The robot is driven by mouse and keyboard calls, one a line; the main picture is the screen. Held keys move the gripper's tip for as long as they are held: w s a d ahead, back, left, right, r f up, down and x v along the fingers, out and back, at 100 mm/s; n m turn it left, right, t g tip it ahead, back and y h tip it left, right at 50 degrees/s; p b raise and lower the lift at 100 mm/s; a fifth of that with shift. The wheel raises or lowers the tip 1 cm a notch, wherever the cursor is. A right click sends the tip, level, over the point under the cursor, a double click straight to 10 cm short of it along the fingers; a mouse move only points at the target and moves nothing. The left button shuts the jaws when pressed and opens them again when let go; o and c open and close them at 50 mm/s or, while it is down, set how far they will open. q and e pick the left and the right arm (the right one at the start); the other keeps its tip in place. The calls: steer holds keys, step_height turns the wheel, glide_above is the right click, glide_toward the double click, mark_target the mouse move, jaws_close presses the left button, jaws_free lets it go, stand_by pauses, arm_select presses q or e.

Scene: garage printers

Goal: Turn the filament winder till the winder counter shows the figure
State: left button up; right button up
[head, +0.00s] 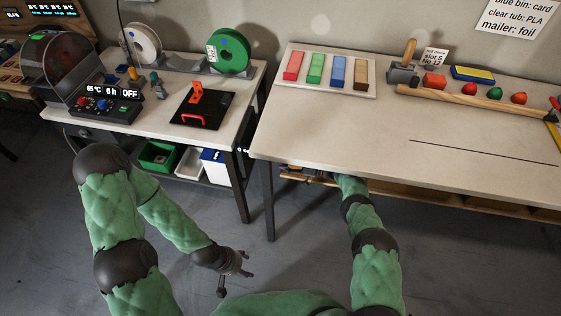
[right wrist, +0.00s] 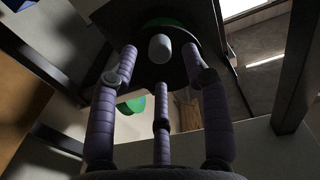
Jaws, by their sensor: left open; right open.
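In the right wrist view my right gripper (right wrist: 160,66) is open, its purple-grey fingers spread around a pale rounded knob (right wrist: 160,47). The knob stands in front of a dark round part (right wrist: 178,72), which may be the winder. I cannot tell whether any finger touches the knob. In the head view my right arm goes under the front edge of the right-hand table, which hides the gripper. My left gripper (head: 236,281) is open and empty, low over the floor in front of the tables. I cannot make out a readable winder counter.
The right table (head: 330,130) holds coloured bars, a wooden rod and small coloured pieces. The left table (head: 165,130) holds a dryer showing OFF, a white spool, a green spool (head: 230,50) and a black plate. Bins stand beneath it. Table legs flank a gap.

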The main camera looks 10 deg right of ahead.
steer(key=shift+x, duration=1.35)
steer(key=shift+c, duration=0.3)
jaws_close()
steer(key=shift+s+a+r+m, duration=0.1)
steer(key=shift+s+r+m, duration=0.1)
steer(key=shift+m, duration=0.55)
steer(key=shift+s+r+m, duration=0.1)
steer(key=shift+s+m, duration=0.1)
steer(key=shift+m, duration=0.5)
steer(key=shift+s+a+r+m, duration=0.1)
steer(key=shift+s+r+m, duration=0.1)
steer(key=shift+m, duration=0.55)
steer(key=shift+o, duration=0.3)
jaws_free()
